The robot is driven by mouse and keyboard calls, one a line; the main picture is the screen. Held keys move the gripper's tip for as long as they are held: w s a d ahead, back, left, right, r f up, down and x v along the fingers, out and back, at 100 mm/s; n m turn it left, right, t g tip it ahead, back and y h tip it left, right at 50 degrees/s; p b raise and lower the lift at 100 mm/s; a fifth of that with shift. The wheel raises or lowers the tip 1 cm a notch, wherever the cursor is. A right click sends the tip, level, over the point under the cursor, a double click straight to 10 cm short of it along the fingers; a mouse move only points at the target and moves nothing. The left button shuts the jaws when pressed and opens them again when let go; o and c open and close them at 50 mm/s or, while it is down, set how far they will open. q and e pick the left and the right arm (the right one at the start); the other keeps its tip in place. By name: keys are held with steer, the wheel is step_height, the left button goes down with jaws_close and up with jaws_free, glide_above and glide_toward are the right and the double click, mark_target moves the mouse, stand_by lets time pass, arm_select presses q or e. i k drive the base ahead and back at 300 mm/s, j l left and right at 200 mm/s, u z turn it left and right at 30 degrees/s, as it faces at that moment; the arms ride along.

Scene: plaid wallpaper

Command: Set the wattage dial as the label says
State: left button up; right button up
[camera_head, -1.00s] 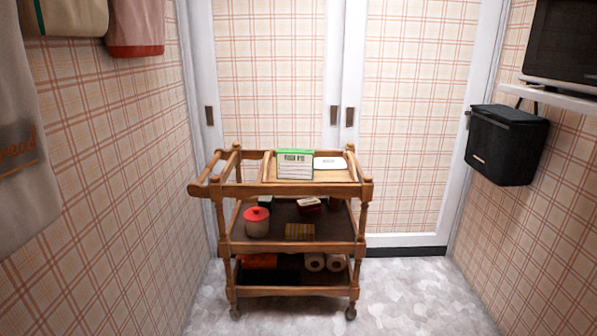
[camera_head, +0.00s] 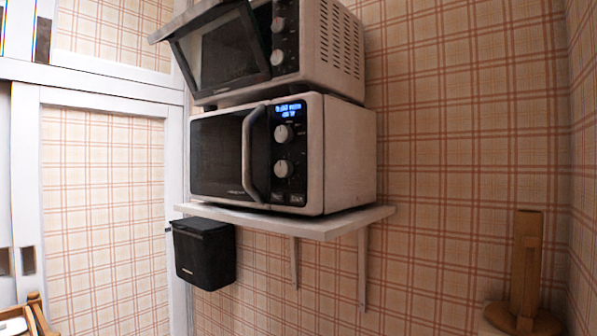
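A white microwave (camera_head: 340,165) with a dark door stands on a wall shelf, its door shut. Its panel has a lit blue display (camera_head: 289,108), an upper dial (camera_head: 284,132) and a lower dial (camera_head: 284,168). The display text and dial markings are too small to read, so I cannot tell which dial is the wattage dial. A second oven (camera_head: 335,40) on top has two dials too, and its door (camera_head: 220,48) stands ajar. No readable label is in view now. Neither of my grippers is in view.
The white shelf (camera_head: 330,226) sticks out from the plaid wall on brackets. A black box (camera_head: 204,253) hangs below it. The wooden cart's corner (camera_head: 37,312) shows at lower left. A wooden holder (camera_head: 526,265) stands at lower right. White-framed doors (camera_head: 105,215) are at left.

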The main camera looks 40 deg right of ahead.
mark_target(282, 133)
steer(key=z, duration=1.05)
